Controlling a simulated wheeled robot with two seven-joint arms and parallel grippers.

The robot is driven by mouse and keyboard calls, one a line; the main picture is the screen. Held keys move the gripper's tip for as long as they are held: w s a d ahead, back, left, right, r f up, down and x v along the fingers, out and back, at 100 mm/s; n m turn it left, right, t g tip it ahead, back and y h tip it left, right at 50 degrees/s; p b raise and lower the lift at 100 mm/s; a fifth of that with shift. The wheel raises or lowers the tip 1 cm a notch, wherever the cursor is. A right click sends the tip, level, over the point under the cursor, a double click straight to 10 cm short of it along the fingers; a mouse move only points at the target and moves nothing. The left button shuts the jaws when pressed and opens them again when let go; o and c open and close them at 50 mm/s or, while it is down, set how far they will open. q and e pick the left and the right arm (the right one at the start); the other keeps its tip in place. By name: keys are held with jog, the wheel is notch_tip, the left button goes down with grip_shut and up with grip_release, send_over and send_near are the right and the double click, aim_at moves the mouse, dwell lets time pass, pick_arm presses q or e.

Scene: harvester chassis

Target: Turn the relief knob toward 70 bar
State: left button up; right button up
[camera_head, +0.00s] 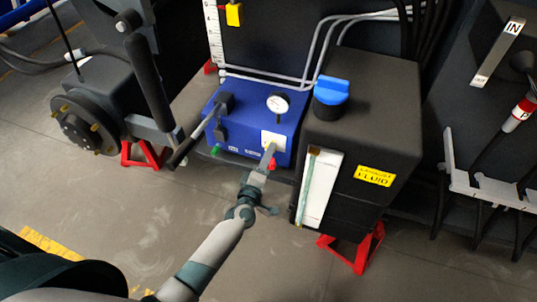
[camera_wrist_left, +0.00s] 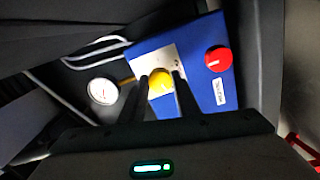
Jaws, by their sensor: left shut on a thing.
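The blue valve block (camera_head: 235,135) stands in the middle of the head view. A yellow knob (camera_wrist_left: 160,82) sits on its pale plate (camera_wrist_left: 182,60) in the left wrist view; I take it to be the relief knob. My left gripper (camera_head: 269,151) reaches the block's front at this plate. In the left wrist view the gripper's two dark fingers (camera_wrist_left: 158,88) stand on either side of the knob, shut on it, and hide part of it. The round pressure gauge (camera_head: 278,103) also shows in the left wrist view (camera_wrist_left: 102,91); its reading is too small to tell. My right gripper is not in view.
A red knob (camera_wrist_left: 219,59) sits beside the plate on the block. A black fluid tank (camera_head: 375,130) with a blue cap (camera_head: 331,90) stands close on the right. A black cylinder (camera_head: 148,80) and a hub (camera_head: 85,130) stand at left. The front floor is mostly clear.

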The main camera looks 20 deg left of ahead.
pick_arm(q)
jog(key=o, duration=1)
jog(key=shift+o, duration=0.2)
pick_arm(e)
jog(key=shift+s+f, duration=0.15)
pick_arm(q)
jog(key=s, duration=1.7)
jog(key=shift+s+a+b, duration=0.25)
jog(key=shift+a+b, duration=0.05)
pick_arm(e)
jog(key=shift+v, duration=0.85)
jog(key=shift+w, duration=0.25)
